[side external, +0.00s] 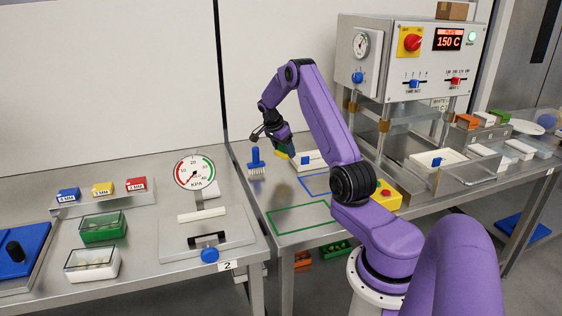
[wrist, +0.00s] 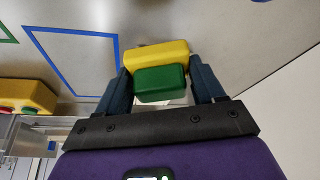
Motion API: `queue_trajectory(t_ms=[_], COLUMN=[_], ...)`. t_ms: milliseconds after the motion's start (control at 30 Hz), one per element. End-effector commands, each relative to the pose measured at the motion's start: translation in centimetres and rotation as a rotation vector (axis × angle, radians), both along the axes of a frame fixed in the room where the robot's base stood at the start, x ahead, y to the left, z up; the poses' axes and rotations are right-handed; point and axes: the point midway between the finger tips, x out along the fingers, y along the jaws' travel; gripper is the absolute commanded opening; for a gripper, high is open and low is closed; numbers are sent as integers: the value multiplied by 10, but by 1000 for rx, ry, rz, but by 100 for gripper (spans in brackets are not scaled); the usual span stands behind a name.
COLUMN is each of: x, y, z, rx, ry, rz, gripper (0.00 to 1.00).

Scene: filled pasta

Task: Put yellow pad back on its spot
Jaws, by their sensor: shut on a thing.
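My gripper (side external: 281,143) is shut on the yellow pad (side external: 282,155), a block with a yellow part and a green part. In the wrist view the yellow pad (wrist: 155,54) sits between the two fingers of my gripper (wrist: 160,72), with its green part (wrist: 160,84) nearer the wrist. In the side view the pad is above the back of the middle table, beside a white tray (side external: 312,166) with a blue knob. A blue outline (side external: 303,184) and a green outline (side external: 300,207) mark the table. I cannot tell which place is the pad's spot.
A blue brush (side external: 256,160) stands left of my gripper. A yellow button box (side external: 387,197) sits right of the outlines. A heated press (side external: 410,60) reading 150 C stands at the right. Both outlined areas look bare. A wall is close behind.

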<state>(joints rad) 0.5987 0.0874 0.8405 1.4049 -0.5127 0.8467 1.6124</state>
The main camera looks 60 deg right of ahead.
Motion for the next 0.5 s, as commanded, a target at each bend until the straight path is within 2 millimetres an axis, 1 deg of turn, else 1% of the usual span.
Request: queue_trajectory(t_ms=[33,133,500], x=[4,11,21], y=[-5,-11,-21], z=[-8,-20,-37], rx=[0,1,0], ry=[1,1,0], rz=[0,1,1], gripper=[40,40,40])
